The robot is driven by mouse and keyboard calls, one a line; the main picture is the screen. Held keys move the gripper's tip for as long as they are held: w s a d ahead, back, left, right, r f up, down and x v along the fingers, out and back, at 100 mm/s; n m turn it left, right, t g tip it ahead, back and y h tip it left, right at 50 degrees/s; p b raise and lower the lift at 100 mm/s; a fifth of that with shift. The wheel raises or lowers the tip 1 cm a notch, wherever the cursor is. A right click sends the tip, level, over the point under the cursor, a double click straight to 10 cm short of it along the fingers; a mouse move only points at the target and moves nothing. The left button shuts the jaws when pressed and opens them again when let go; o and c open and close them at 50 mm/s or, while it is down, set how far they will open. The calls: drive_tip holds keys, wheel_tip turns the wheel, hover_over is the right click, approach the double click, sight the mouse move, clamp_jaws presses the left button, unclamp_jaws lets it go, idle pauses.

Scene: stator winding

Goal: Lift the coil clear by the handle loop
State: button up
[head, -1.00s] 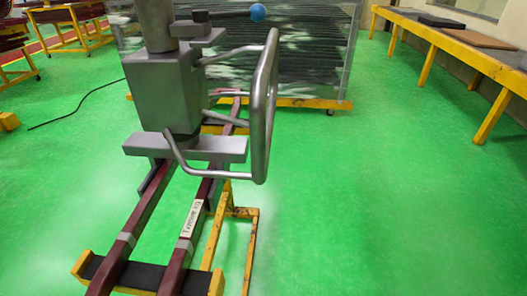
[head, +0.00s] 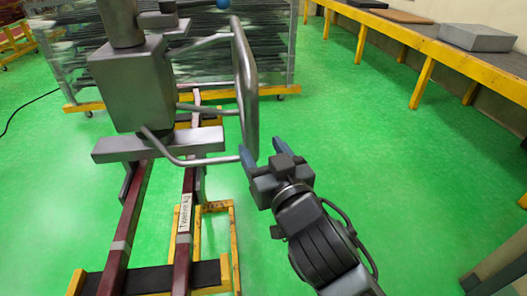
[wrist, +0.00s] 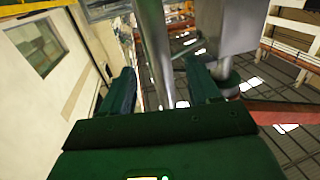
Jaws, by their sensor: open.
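The coil (head: 128,212) shows as two long dark red bars with a paper label, lying on a yellow stand. A grey block device (head: 130,82) sits above the bars on a crosspiece. Its bent grey handle loop (head: 246,80) sticks out to the right. My gripper (head: 263,150) is open at the loop's lower right corner, with its blue fingers pointing up at it. In the wrist view the loop's bar (wrist: 155,45) runs between the two spread fingers (wrist: 160,75). I see no clear contact with either finger.
The yellow stand (head: 228,211) is under and right of the coil. A rack of dark bars (head: 75,55) stands behind. A long yellow-legged bench (head: 410,38) with a grey box (head: 478,38) runs along the right wall. The green floor between is clear.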

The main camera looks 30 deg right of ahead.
sight(254, 135)
drive_tip(key=shift+w+r, duration=0.4)
drive_tip(key=shift+w, duration=0.15)
drive_tip(key=w, duration=0.1)
drive_tip(key=w+p, duration=0.1)
drive_tip(key=w, duration=0.1)
drive_tip(key=w+p, duration=0.1)
drive_tip(key=w, duration=0.1)
drive_tip(key=shift+w+d, duration=0.25)
drive_tip(key=shift+d, duration=0.1)
drive_tip(key=shift+w+d, duration=0.1)
drive_tip(key=shift+w, duration=0.8)
drive_tip(key=shift+f, duration=0.1)
clamp_jaws()
idle(0.4)
idle(1.5)
